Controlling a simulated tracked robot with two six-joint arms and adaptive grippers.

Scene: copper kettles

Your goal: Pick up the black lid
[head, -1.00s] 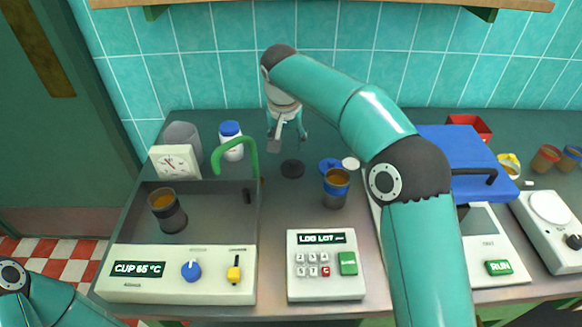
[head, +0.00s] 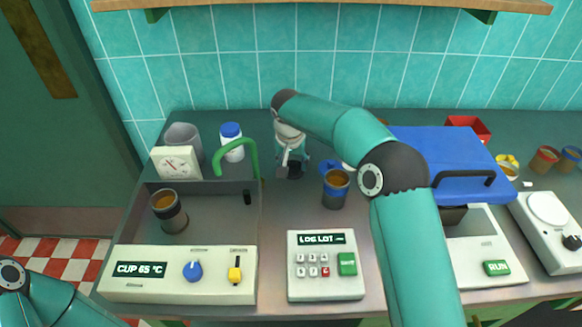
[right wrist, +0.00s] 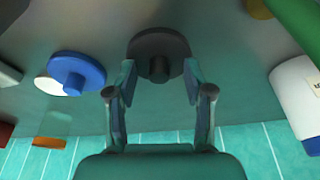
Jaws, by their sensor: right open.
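The black lid (right wrist: 158,44) is a round dark disc with a knob in its middle, lying on the counter. In the right wrist view it sits just ahead of and between the fingertips. In the head view the lid (head: 292,170) is partly hidden behind my right gripper (head: 291,163). My right gripper (right wrist: 158,92) is open and empty, with its two fingers on either side of the lid's near part. I cannot tell whether they touch it. My left gripper is out of view; only part of that arm shows at lower left.
A blue lid (head: 328,167) and a cup (head: 335,188) stand right of the black lid. A green arched tube (head: 236,147) and a white jar (head: 231,141) are to its left. A keypad box (head: 325,265) stands in front, with bare counter between.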

